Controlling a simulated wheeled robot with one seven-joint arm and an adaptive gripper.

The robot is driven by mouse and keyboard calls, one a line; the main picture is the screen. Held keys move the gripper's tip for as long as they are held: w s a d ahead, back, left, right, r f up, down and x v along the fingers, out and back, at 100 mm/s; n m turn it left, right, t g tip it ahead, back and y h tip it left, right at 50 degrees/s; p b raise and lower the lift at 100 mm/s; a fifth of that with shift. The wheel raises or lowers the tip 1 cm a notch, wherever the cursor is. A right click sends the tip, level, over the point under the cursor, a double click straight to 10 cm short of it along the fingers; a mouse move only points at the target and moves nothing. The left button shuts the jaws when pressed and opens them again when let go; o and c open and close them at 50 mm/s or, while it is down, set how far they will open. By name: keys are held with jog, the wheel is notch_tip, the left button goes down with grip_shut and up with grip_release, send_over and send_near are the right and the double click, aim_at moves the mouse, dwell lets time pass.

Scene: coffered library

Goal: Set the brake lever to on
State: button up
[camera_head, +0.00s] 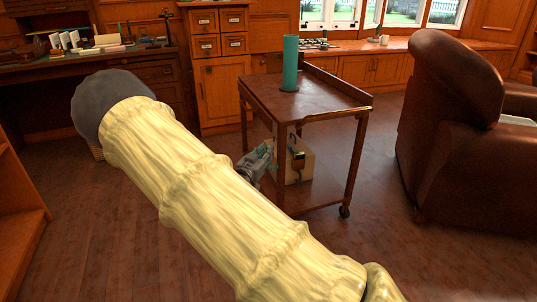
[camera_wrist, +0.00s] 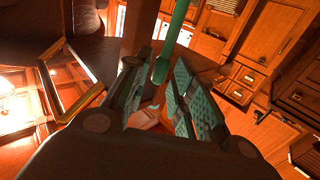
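My gripper (camera_head: 257,161) is beside the left side of a wooden trolley (camera_head: 325,98), below its top, near a beige box (camera_head: 306,166) on the lower shelf. A small dark fitting with an orange part (camera_head: 298,158) shows on the box's face; I cannot tell whether it is the brake lever or how it is set. In the wrist view my gripper (camera_wrist: 158,88) has its teal-padded fingers apart. A small reddish patch (camera_wrist: 146,116) shows between them, too unclear to name. I see no grasped object. No lever is clearly visible.
A teal cylinder (camera_head: 290,63) stands upright on the trolley top; it also shows in the wrist view (camera_wrist: 172,42). A brown leather armchair (camera_head: 450,130) stands to the right. Wooden cabinets (camera_head: 221,90) and a desk (camera_head: 60,68) line the back. The floor between trolley and armchair is clear.

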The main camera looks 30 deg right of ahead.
jog(key=shift+b+x, duration=0.4)
jog(key=shift+x, duration=1)
grip_shut()
